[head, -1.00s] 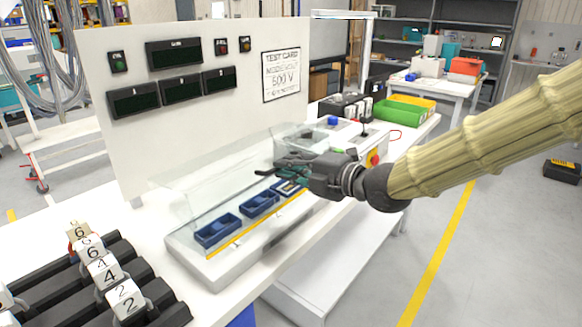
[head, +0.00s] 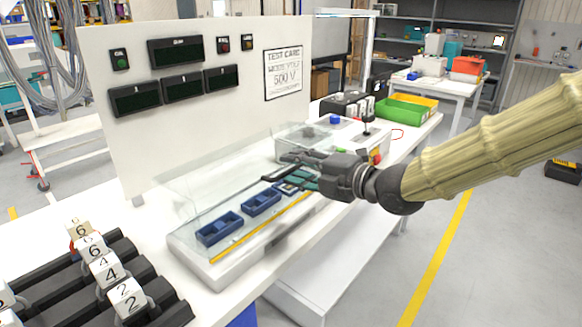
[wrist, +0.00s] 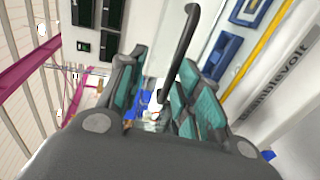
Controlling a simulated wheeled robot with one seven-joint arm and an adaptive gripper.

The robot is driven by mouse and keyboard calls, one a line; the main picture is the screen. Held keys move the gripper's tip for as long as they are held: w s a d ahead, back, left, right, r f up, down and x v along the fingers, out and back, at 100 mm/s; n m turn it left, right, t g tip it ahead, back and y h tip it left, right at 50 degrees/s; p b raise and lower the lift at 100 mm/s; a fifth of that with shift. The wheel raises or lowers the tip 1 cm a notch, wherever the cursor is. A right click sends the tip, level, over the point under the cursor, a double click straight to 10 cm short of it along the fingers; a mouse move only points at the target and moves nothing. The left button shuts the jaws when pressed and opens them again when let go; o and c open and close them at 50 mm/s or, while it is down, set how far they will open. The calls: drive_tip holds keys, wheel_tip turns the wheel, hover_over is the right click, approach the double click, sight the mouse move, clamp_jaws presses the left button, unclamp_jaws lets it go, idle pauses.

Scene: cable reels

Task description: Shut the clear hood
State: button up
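The clear hood (head: 215,180) stands over the back of a white test fixture, against the upright panel. Its faint edges make its exact tilt hard to read, but it looks raised, with the blue trays (head: 219,229) exposed in front. My gripper (head: 285,172) is at the right end of the hood, above the trays. In the wrist view, its teal-padded fingers (wrist: 158,90) are apart, with a curved black handle (wrist: 188,35) running between them. A clear gap shows on the left side of the handle; I cannot tell whether the right finger touches it.
The white panel (head: 215,120) with dark displays and a test card rises behind the fixture. Black racks with numbered white blocks (head: 110,270) stand at the front left. A control box (head: 340,140) and green bin (head: 398,112) are farther right on the bench.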

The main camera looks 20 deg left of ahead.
drive_tip(key=v, duration=1)
drive_tip(key=shift+s+d, duration=0.1)
drive_tip(key=shift+s, duration=0.05)
drive_tip(key=s+d+f+m+h+p, duration=0.15)
drive_tip(key=d+f+m, duration=0.4)
drive_tip(key=f, duration=0.55)
drive_tip(key=s+d+f+m+h+p, duration=0.1)
drive_tip(key=d+f+m+h, duration=0.25)
drive_tip(key=f+m, duration=0.6)
drive_tip(key=s+d+f+m+h+p, duration=0.2)
drive_tip(key=d+f+m, duration=0.25)
drive_tip(key=f, duration=0.95)
drive_tip(key=s+d+f+m+g+h+p, duration=0.1)
drive_tip(key=s+d+f+m+h, duration=0.3)
drive_tip(key=s+d+f, duration=0.5)
drive_tip(key=s+d+f+m+g+h+p, duration=0.2)
drive_tip(key=s+d+f+m, duration=0.6)
drive_tip(key=s+d, duration=0.5)
drive_tip(key=s+m+g+h, duration=0.1)
drive_tip(key=s+h, duration=0.1)
drive_tip(key=s, duration=0.1)
drive_tip(key=shift+f+g, duration=0.3)
drive_tip(key=shift+f, duration=0.1)
